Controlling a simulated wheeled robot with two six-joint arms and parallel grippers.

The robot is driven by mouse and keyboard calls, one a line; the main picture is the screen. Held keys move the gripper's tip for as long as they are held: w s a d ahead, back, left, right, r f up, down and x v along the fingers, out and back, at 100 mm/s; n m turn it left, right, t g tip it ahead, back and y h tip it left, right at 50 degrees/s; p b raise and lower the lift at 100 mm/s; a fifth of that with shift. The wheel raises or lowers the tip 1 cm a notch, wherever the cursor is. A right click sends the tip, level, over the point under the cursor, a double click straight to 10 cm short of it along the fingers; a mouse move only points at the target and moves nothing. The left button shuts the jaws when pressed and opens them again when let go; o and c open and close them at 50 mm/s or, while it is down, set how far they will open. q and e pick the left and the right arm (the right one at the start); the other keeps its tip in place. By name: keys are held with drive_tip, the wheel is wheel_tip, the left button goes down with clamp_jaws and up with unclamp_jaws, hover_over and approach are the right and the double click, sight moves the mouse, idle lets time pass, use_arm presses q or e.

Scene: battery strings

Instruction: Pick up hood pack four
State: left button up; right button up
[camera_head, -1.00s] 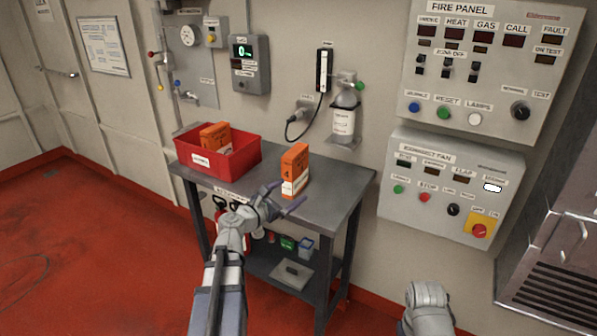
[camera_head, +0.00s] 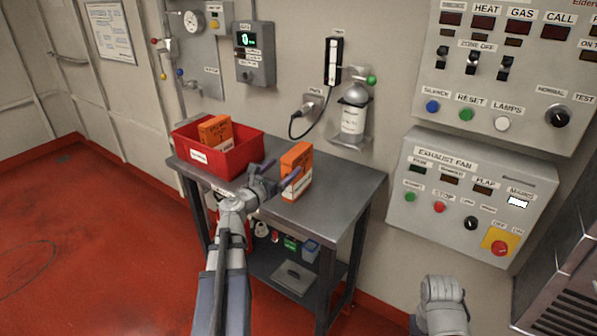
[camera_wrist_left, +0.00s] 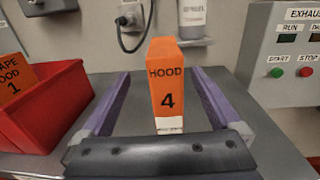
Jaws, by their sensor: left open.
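Hood pack four is an orange box (camera_head: 297,165) with a white lower part, standing upright on the grey table. In the left wrist view the box (camera_wrist_left: 166,85) shows "HOOD 4" and stands between the two purple fingers. My left gripper (camera_head: 277,179) is open, with its fingers pointing at the box from the near left.
A red bin (camera_head: 214,158) holding another orange pack (camera_head: 216,132), labelled 1, stands left on the table (camera_head: 335,190). A gas bottle (camera_head: 354,112) hangs on the wall behind. An exhaust fan panel (camera_head: 470,195) is at the right. The table's right part is clear.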

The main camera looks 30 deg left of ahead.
sight(301, 155)
use_arm(q)
drive_tip(key=shift+w+d+f, duration=0.1)
drive_tip(key=shift+w+d, duration=0.1)
drive_tip(key=shift+w, duration=1.7)
drive_tip(key=shift+w+d+f, duration=0.1)
drive_tip(key=shift+w+d, duration=0.1)
drive_tip(key=shift+w, duration=1.7)
clamp_jaws()
